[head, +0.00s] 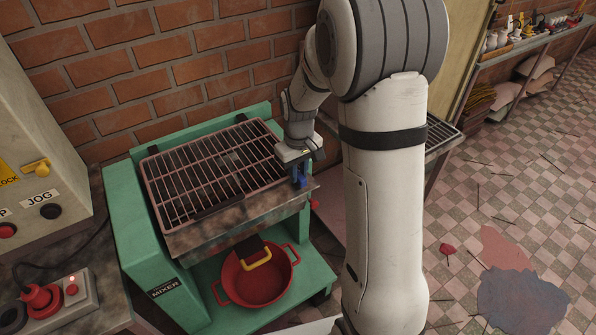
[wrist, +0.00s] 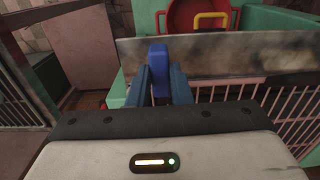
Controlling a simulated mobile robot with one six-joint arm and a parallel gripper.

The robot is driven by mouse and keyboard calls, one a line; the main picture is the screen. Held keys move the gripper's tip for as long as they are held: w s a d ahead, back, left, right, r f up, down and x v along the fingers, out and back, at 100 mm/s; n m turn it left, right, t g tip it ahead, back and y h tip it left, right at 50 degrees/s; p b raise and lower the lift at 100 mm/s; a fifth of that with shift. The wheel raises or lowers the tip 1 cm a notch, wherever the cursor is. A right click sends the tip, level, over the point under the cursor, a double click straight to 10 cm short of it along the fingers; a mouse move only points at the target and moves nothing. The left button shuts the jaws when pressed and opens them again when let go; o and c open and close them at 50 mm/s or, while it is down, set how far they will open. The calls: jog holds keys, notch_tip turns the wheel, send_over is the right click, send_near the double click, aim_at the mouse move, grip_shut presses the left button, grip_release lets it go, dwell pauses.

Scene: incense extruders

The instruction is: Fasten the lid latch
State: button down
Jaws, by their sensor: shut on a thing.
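The green mixer (head: 125,225) stands against the brick wall. Its barred lid (head: 215,170), with a pinkish frame, lies down over the top opening. The blue latch (head: 302,183) is at the lid's right front corner, by the metal front plate (head: 240,222). My gripper (head: 299,174) reaches down to it. In the wrist view, the two dark blue fingers of my gripper (wrist: 160,88) are shut on the bright blue latch (wrist: 158,58), which stands up between them. The fingers hide the latch's lower part and base, so I cannot tell whether it is engaged.
A red pot (head: 245,287) sits on the mixer's lower shelf, with a yellow handle (head: 257,264) above it. A control cabinet (head: 40,120) and a small button box (head: 65,298) stand at the left. Open tiled floor (head: 480,190) lies to the right.

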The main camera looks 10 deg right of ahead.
aim_at(299, 176)
jog(key=shift+w+r, duration=0.1)
jog(key=c, duration=1.3)
grip_release()
jog(key=shift+r, duration=3.85)
jog(key=shift+s+r, duration=0.2)
jog(key=shift+s, duration=0.15)
jog(key=s+r+m+t, duration=0.1)
jog(key=s, duration=0.5)
jog(key=s+r+m, duration=0.1)
jog(key=s+r, duration=0.1)
jog(key=s, duration=0.5)
jog(key=s+r+m+t, duration=0.1)
jog(key=s+r, duration=0.1)
jog(key=s, duration=0.5)
jog(key=shift+s+a+m+t, duration=0.2)
jog(key=shift+m+t, duration=0.1)
jog(key=shift+m, duration=0.1)
